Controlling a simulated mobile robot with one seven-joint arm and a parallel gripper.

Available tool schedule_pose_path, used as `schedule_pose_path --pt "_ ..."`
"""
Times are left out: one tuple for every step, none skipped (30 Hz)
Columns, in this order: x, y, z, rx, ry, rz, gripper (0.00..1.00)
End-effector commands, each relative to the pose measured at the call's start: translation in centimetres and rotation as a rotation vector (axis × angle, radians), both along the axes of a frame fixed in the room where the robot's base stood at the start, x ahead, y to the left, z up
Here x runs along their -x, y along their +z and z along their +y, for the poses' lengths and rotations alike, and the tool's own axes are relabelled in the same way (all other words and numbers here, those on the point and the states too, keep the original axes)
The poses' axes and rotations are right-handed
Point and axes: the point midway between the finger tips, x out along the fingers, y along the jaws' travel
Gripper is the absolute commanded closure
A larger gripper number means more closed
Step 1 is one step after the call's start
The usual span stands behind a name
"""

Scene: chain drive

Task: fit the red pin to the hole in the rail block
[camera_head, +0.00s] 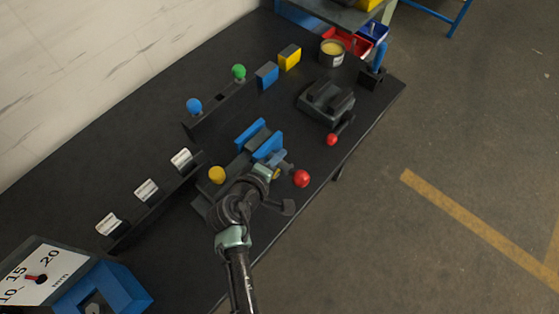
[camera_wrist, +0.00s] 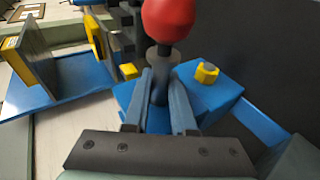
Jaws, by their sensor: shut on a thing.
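A red ball on a grey shaft, which looks like the red pin (camera_head: 302,178), is at my gripper (camera_head: 280,174), right of the blue clamp. In the wrist view the red pin (camera_wrist: 168,18) has its ball beyond the fingertips. My gripper (camera_wrist: 160,85) is shut on its grey shaft. A blue block lies behind the shaft there; I cannot tell if they touch. The rail block (camera_head: 213,109) is a long dark bar, up and left of my gripper. A blue-ball pin (camera_head: 194,106) and a green-ball pin (camera_head: 238,72) stand in it, with a dark hole (camera_head: 221,97) between them.
The blue clamp (camera_head: 262,143) lies between my gripper and the rail block. A yellow knob (camera_head: 216,175) is left of my gripper. A dark vise (camera_head: 325,100) with a red-ended handle (camera_head: 332,140) stands right. Blue and yellow blocks (camera_head: 289,57) are farther back.

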Motion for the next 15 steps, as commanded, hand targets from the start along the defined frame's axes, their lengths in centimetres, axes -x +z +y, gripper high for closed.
schedule_pose_path --pt "-0.16 0.07 0.16 0.0 0.001 -0.003 1.0" --pt "-0.21 0.07 0.22 0.0 0.001 -0.003 1.0" --pt "-0.26 0.06 0.29 0.0 0.001 -0.003 1.0" --pt "-0.29 0.06 0.35 0.0 0.001 -0.003 1.0" --pt "-0.34 0.05 0.41 0.0 0.001 -0.003 1.0" --pt "-0.38 0.06 0.49 0.0 0.001 -0.003 1.0" --pt "-0.43 0.05 0.55 0.0 0.001 -0.002 1.0" --pt "-0.47 0.06 0.62 0.0 0.001 -0.002 1.0" --pt "-0.53 0.06 0.7 0.0 0.001 -0.002 1.0" --pt "-0.57 0.07 0.76 0.001 0.0 -0.003 1.0" --pt "-0.62 0.08 0.82 0.001 0.0 -0.003 1.0" --pt "-0.68 0.09 0.91 0.0 0.001 -0.003 1.0" --pt "-0.74 0.09 0.99 0.0 0.001 -0.003 1.0" --pt "-0.8 0.1 1.07 0.0 0.002 -0.004 1.0" --pt "-0.81 0.16 1.1 0.0 0.002 -0.004 0.72"
